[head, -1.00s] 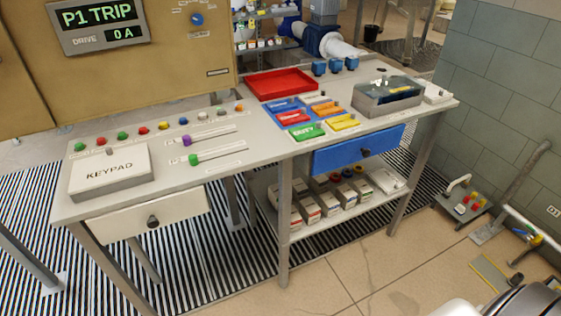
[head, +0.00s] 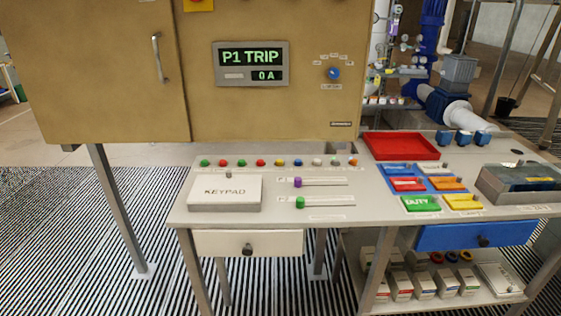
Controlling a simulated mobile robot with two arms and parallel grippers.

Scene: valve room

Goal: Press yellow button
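A row of small coloured buttons runs along the back of the grey worktop (head: 240,212). The yellow button (head: 279,163) is near the middle of this row, between a red button (head: 261,163) and a blue button (head: 298,163). An orange button (head: 353,162) sits at the row's right end. The buttons are small, so I cannot tell whether any is pressed. Neither of my grippers is in view.
A cabinet (head: 270,120) with a P1 TRIP display (head: 252,64) stands behind. A red tray (head: 400,146) and coloured tags are at right.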

